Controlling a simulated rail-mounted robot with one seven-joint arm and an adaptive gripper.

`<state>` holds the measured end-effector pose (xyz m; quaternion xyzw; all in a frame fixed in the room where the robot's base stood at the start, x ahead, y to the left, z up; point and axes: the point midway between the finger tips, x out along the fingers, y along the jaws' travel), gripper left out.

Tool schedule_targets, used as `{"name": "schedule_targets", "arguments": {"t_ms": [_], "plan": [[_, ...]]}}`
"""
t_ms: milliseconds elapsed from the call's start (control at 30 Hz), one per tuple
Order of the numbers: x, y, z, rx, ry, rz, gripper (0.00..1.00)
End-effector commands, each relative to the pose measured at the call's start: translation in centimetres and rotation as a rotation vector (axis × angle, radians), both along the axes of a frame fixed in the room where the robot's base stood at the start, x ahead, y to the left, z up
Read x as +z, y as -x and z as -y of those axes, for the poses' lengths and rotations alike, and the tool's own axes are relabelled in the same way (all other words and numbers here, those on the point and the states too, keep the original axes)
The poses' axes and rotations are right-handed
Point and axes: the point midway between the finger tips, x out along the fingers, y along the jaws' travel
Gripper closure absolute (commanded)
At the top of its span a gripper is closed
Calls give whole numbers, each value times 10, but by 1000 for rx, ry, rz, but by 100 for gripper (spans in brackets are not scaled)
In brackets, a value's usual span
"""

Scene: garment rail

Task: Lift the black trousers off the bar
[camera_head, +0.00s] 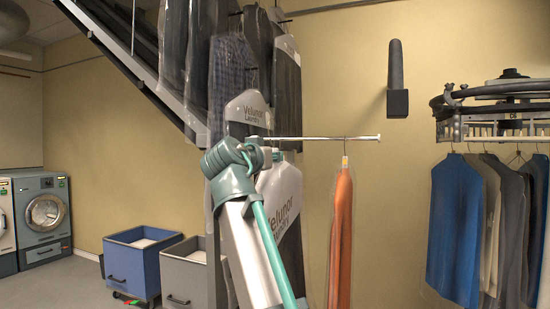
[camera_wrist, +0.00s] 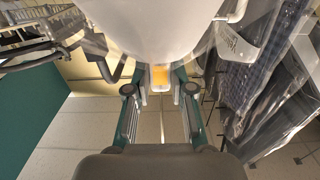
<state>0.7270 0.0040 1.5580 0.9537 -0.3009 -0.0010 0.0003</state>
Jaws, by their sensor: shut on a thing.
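My gripper (camera_wrist: 161,92) shows in the wrist view with its two fingers closed in on a small orange-yellow piece with a pale edge (camera_wrist: 160,77). A large rounded white surface hangs over the fingertips; I cannot tell whether it belongs to the same garment. In the head view my arm hides the fingertips. The metal bar (camera_head: 325,138) runs level to the right from behind my wrist. Just right of my arm, below the bar, a dark garment (camera_head: 290,235) hangs under a white "Velunor" cover (camera_head: 285,190); these look like the black trousers, partly hidden by my arm.
An orange garment (camera_head: 341,240) in clear film hangs near the bar's right end. Bagged dark garments (camera_head: 232,65) hang close above my wrist. A round rack with a blue garment (camera_head: 455,230) stands at right. Blue (camera_head: 140,265) and grey (camera_head: 185,278) bins stand at left.

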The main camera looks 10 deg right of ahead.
Motion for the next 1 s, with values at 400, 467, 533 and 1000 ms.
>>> {"name": "schedule_targets", "arguments": {"t_ms": [400,467,533,1000], "plan": [[1,30,-21,2,3,4,100],[1,34,-24,2,3,4,100],[3,39,-27,2,3,4,100],[2,56,-39,1,3,4,100]]}}
